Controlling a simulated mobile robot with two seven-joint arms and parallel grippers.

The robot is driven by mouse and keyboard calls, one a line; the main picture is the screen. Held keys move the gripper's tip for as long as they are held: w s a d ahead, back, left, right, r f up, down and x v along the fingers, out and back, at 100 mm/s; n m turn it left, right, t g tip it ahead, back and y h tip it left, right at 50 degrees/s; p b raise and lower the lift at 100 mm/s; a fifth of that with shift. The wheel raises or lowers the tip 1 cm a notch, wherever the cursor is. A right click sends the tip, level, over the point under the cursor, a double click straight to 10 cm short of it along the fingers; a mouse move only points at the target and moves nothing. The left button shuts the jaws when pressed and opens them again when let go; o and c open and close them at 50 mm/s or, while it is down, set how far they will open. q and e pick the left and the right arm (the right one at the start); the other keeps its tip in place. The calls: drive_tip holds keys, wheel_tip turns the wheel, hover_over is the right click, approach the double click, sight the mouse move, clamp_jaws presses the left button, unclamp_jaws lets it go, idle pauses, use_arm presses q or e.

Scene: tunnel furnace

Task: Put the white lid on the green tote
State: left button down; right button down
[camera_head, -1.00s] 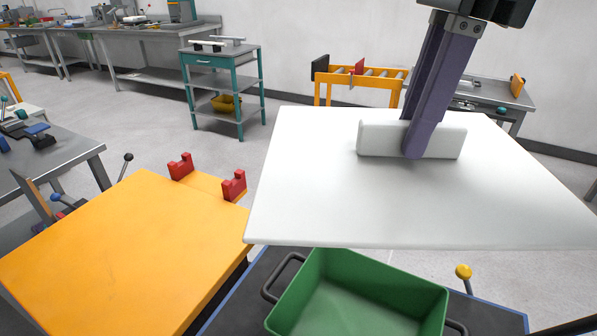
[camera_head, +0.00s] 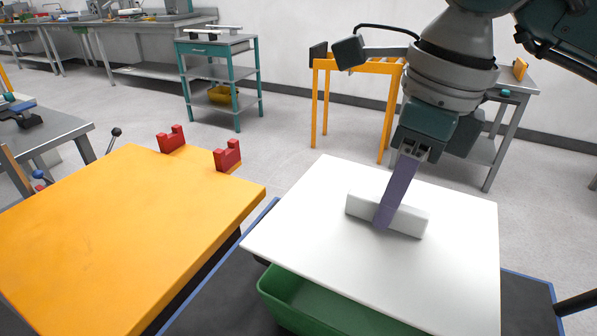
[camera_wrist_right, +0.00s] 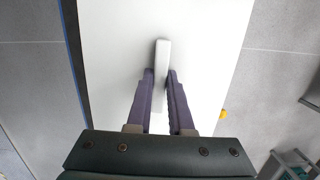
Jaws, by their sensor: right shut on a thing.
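The white lid (camera_head: 300,240) is a flat square slab with a raised bar handle (camera_head: 413,222) on top. My right gripper (camera_head: 384,222) is shut on that handle, with its fingers on either side of it; the handle also shows between the fingers in the right wrist view (camera_wrist_right: 162,52). The green tote (camera_head: 300,297) stands on a dark surface, below the lid. Its near left part shows and the lid covers the rest from view. The lid looks turned relative to the tote; whether it touches the rim I cannot tell. My left gripper is out of view.
A yellow table (camera_head: 110,225) with two red brackets (camera_head: 228,155) stands to the left, close beside the lid. The dark, blue-edged surface (camera_head: 225,290) carries the tote. A teal shelf cart (camera_head: 220,75) and a yellow roller stand (camera_head: 330,65) stand behind on open floor.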

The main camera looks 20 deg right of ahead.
sight(380, 243)
wheel_tip(380, 243, down, 6)
drive_tip(key=shift+r, duration=0.1)
drive_tip(key=shift+b, duration=0.3)
drive_tip(key=shift+f+b, duration=0.55)
drive_tip(key=shift+f, duration=0.05)
drive_tip(key=c, duration=0.8)
unclamp_jaws()
drive_tip(key=shift+r, duration=0.1)
